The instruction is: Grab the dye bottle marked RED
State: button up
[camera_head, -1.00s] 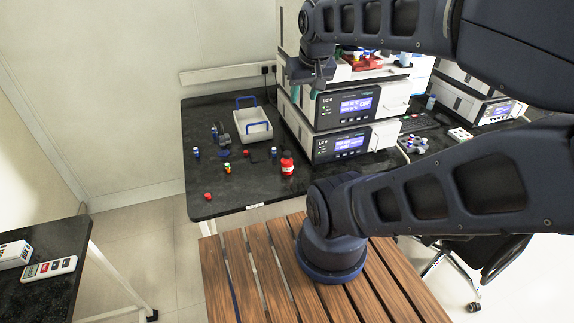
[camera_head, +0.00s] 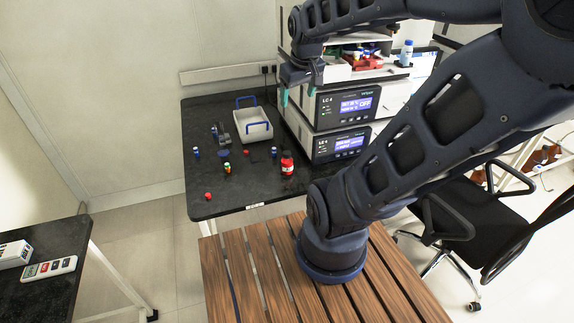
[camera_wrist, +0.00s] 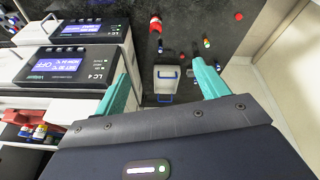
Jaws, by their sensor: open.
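The red bottle (camera_head: 287,164) with a white label stands upright on the dark table, right of the small vials. I cannot read its label. It also shows in the wrist view (camera_wrist: 155,24) at the top, beyond my fingers. My gripper (camera_head: 299,88) hangs in front of the stacked instruments, above and apart from the bottle. In the wrist view my gripper (camera_wrist: 162,85) has its two teal fingers wide apart with nothing between them.
A white tray with blue handles (camera_head: 252,124) stands behind the bottle. Small vials (camera_head: 227,168) and a red cap (camera_head: 208,196) lie left of it. Stacked LC instruments (camera_head: 340,145) rise to the right, with more bottles on top (camera_head: 406,53).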

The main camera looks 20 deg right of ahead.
jog(key=w+d+f+n+g, duration=0.1)
jog(key=w+f+n+g, duration=0.1)
jog(key=w+f+n, duration=0.7)
jog(key=n+g, duration=0.2)
jog(key=n, duration=0.3)
send_near(287, 160)
jog(key=shift+w+d+f, duration=0.1)
jog(key=shift+w+d, duration=0.05)
jog(key=shift+w, duration=0.4)
jog(key=shift+w+d, duration=0.15)
jog(key=shift+w, duration=0.4)
jog(key=shift+w+f, duration=0.1)
jog(key=shift+f, duration=0.6)
notch_tip(287, 160, down, 5)
jog(key=shift+r, duration=0.1)
jog(key=shift+s+d+f, duration=0.1)
jog(key=shift+s+f, duration=0.1)
jog(key=shift+f, duration=0.75)
jog(key=shift+s+f, duration=0.25)
jog(key=shift+f, duration=1.5)
jog(key=c, duration=1.2)
jog(key=shift+o, duration=0.2)
